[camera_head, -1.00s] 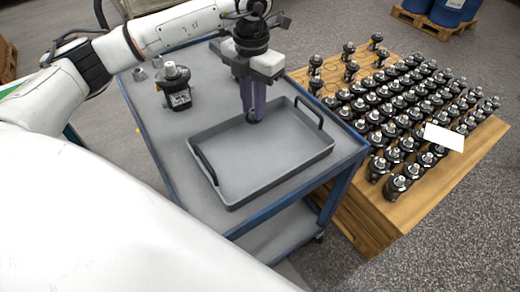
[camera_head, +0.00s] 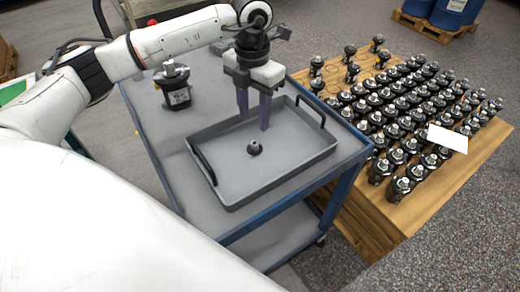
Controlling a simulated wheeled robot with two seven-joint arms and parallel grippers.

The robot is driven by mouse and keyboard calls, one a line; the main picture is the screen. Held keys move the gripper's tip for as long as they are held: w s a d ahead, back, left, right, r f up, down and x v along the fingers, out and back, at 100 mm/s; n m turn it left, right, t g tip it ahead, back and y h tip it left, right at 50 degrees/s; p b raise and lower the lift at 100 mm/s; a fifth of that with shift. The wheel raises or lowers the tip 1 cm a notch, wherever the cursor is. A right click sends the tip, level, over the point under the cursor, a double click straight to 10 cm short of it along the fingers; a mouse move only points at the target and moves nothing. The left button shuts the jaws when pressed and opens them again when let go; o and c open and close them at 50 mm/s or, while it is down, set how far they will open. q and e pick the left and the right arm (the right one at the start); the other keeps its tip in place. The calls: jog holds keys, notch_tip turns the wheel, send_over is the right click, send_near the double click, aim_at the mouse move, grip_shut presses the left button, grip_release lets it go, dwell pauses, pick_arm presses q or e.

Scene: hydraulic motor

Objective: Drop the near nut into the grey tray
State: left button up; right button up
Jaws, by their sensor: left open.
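The grey tray (camera_head: 225,195) lies on the blue-framed cart, with a dark handle on each of two sides. A small dark nut (camera_head: 255,148) shows against the tray's floor, apart from the fingers; it looks to be in the tray, though I cannot tell whether it rests fully on the floor. My left gripper (camera_head: 254,121) is above the far part of the tray, pointing down, with its two purple fingers spread and nothing between them. My right gripper is not in view.
A hydraulic motor (camera_head: 175,88) stands on the cart (camera_head: 150,110) left of the tray. A wooden pallet (camera_head: 450,190) with many motors and a white card (camera_head: 447,138) stands to the right. Blue barrels (camera_head: 450,12) are at the back right.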

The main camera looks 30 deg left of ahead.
pick_arm(q)
notch_tip(320, 180, up, 10)
jog(key=shift+r+b, duration=0.15)
jog(key=shift+b, duration=0.15)
dwell(0.5)
